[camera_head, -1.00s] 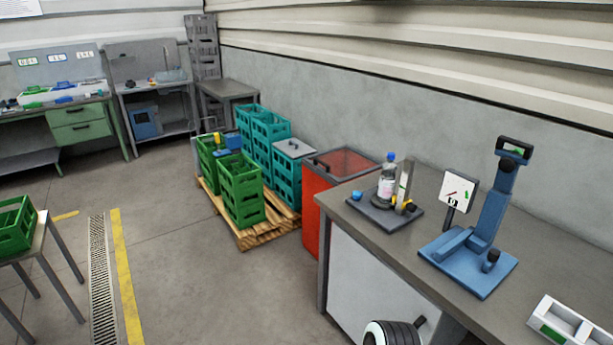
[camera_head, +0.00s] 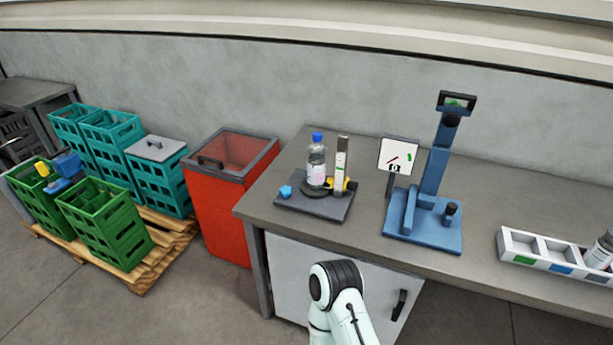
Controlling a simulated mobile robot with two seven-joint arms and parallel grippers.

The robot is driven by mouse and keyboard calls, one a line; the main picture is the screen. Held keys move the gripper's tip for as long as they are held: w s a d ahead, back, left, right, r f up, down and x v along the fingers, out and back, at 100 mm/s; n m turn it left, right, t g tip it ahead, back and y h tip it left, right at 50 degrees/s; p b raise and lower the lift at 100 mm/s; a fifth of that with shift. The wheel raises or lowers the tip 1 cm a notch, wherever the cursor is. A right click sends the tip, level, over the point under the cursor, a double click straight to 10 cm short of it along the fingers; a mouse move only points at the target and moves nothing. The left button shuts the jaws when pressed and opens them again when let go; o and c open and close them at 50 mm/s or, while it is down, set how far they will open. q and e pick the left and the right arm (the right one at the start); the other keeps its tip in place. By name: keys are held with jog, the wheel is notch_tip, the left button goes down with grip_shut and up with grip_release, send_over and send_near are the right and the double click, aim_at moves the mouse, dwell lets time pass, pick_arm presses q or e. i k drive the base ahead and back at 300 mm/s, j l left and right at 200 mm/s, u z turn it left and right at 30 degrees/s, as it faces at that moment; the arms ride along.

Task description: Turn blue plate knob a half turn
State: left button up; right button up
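A blue stand (camera_head: 425,222) with a flat blue base plate and a tall upright post stands on the grey workbench. A small black knob (camera_head: 450,209) rises upright from the right side of its base plate, and another dark knob (camera_head: 451,118) sits high on the post. A bottle (camera_head: 317,165) with a blue cap stands on that dark plate beside a grey upright. Neither gripper shows; only a bent part of my arm is at the bottom.
A red bin (camera_head: 220,200) stands left of the bench (camera_head: 375,240), beside green and teal crates on a pallet.

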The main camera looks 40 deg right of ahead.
aim_at(286, 190)
jog(key=i+j+z, duration=0.15)
jog(key=z, duration=0.25)
jog(key=i+j+z, duration=0.25)
jog(key=z, duration=0.15)
jog(key=i+j+z, duration=0.2)
jog(key=z, duration=0.2)
jog(key=j, duration=0.1)
